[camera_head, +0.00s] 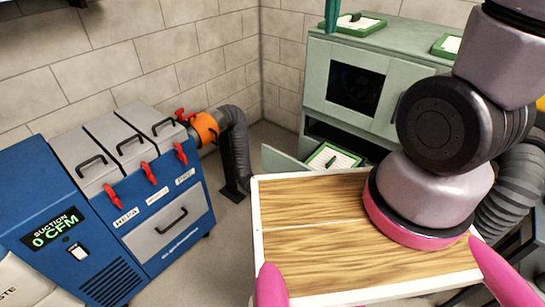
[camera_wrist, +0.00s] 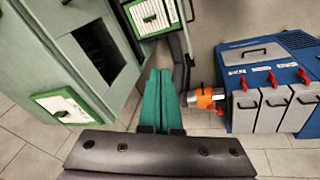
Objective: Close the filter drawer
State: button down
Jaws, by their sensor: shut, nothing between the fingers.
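The blue suction machine (camera_head: 95,235) stands at the left, reading 0 CFM. Its grey front panel (camera_head: 150,235) with a dark handle looks like a drawer face and appears about flush. It also shows in the wrist view (camera_wrist: 235,57). Three grey lids with handles (camera_head: 118,142) and red latches are on top and look down. My gripper (camera_wrist: 161,75) has teal fingers shut together with nothing between them. It hangs apart from the machine, which lies to its right in the wrist view. A teal finger piece also shows at the top of the head view (camera_head: 332,14).
A green cabinet (camera_head: 310,75) stands at the back, with a low pulled-out drawer or flap (camera_head: 280,158) by a green-framed board (camera_head: 332,158). An orange collar (camera_head: 207,128) and grey hose (camera_head: 236,150) join the machine. A wooden-topped panel (camera_head: 310,240) fills the front middle.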

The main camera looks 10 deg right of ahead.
jog(key=w+a+f+n+h, duration=0.1)
jog(key=w+a+f+n, duration=0.1)
jog(key=a+f+n, duration=0.35)
jog(key=w+a+f+n+h, duration=0.2)
jog(key=f, duration=0.6)
jog(key=w+a+f+n+h, duration=0.1)
jog(key=w+a+f+n, duration=0.25)
jog(key=f, duration=0.25)
jog(key=s+a+f+n+t+h, duration=0.15)
jog(key=a+f+n, duration=0.5)
jog(key=f, duration=0.65)
jog(key=n+t, duration=0.2)
jog(key=n, duration=0.3)
send_near(276, 158)
jog(key=s+f+x, duration=0.1)
jog(key=x, duration=0.4)
jog(key=shift+w+d+r, duration=0.15)
jog(key=shift+w+d, duration=0.15)
jog(key=shift+w, duration=0.35)
jog(key=w+d, duration=2.1)
